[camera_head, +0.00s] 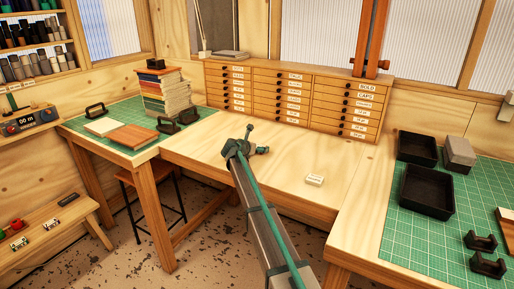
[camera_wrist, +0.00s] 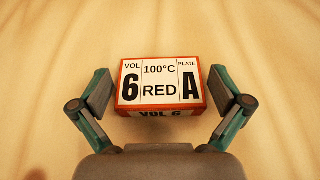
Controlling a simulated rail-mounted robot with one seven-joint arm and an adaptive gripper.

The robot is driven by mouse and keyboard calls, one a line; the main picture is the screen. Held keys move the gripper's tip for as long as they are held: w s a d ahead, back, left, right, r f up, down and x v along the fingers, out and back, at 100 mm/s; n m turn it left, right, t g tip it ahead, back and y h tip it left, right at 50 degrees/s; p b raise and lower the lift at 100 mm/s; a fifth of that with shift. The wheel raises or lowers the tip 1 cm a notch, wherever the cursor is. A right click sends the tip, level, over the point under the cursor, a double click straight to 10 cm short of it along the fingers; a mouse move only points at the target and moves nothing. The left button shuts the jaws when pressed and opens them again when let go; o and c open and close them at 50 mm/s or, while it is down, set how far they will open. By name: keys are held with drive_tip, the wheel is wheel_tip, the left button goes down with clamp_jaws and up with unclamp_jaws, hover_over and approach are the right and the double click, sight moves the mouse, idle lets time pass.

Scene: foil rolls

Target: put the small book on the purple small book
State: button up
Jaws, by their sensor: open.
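A small book (camera_wrist: 160,84) with red edges and a white label reading "VOL 6, 100°C, RED, PLATE A" lies flat on pale wood in the wrist view. My gripper (camera_wrist: 159,90) is open, with one finger on each side of the book and a gap on both sides. In the head view my gripper (camera_head: 256,142) is over the middle wooden table. A small white-labelled block (camera_head: 314,180) lies on that table to its right; its print is too small to read. No purple book can be made out.
A wide drawer cabinet (camera_head: 292,98) stands along the table's back. A tall stack (camera_head: 166,95) stands on the left green mat (camera_head: 98,143). Black trays (camera_head: 427,190) and a grey block (camera_head: 458,152) are on the right mat. The table around the white-labelled block is clear.

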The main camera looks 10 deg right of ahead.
drive_tip(key=shift+r, duration=0.15)
drive_tip(key=b+v, duration=0.1)
drive_tip(key=v, duration=1)
drive_tip(key=shift+s+b, duration=0.1)
drive_tip(key=shift+b, duration=0.3)
drive_tip(key=shift+s+a+r, duration=0.15)
drive_tip(key=shift+s+a, duration=0.15)
drive_tip(key=shift+a, duration=0.05)
drive_tip(key=shift+c, duration=1.2)
